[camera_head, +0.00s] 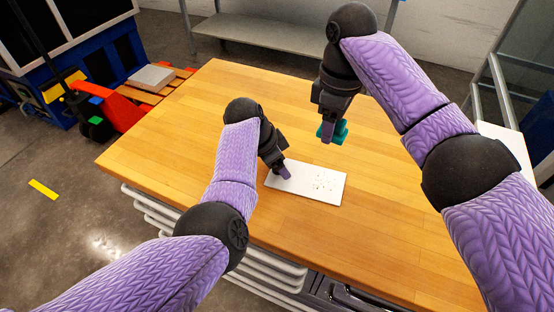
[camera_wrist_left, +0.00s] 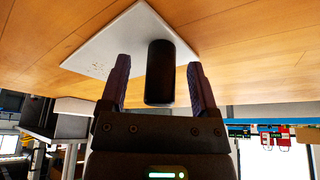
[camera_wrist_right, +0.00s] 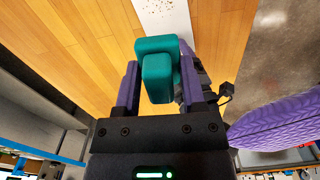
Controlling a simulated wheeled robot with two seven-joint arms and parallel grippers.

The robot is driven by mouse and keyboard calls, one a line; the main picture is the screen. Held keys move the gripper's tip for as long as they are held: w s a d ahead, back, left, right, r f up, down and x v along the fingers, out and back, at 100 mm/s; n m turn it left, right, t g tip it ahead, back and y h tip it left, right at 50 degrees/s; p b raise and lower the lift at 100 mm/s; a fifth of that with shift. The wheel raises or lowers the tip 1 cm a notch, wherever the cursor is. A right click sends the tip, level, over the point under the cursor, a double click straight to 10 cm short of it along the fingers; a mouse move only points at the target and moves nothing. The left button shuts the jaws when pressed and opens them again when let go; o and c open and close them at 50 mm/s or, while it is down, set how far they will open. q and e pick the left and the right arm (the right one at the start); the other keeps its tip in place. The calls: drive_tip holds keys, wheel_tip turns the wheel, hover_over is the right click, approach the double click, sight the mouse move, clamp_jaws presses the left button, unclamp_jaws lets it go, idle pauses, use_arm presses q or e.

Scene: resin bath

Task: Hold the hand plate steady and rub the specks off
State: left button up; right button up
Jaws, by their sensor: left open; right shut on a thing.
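The hand plate (camera_head: 307,195) is a white rectangular slab lying flat on the wooden table, with dark specks (camera_head: 323,183) on its right half. In the left wrist view the plate (camera_wrist_left: 130,38) carries a black rounded handle-like piece (camera_wrist_left: 160,72) that stands between my left fingers. My left gripper (camera_head: 284,171) is open at the plate's left end; whether its fingers touch the black piece I cannot tell. My right gripper (camera_head: 328,130) is shut on a teal block (camera_head: 341,131), held behind the plate. The block (camera_wrist_right: 160,65) fills the gap between its fingers.
The wooden tabletop (camera_head: 180,140) is otherwise clear around the plate. A red pallet jack (camera_head: 122,108) stands on the floor beyond the table's left edge. A grey shelf bench (camera_head: 265,30) is behind the table. Metal framing stands at the right.

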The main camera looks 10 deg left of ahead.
use_arm(q)
clamp_jaws()
idle(0.5)
drive_tip(key=shift+c, duration=0.5)
unclamp_jaws()
clamp_jaws()
idle(0.6)
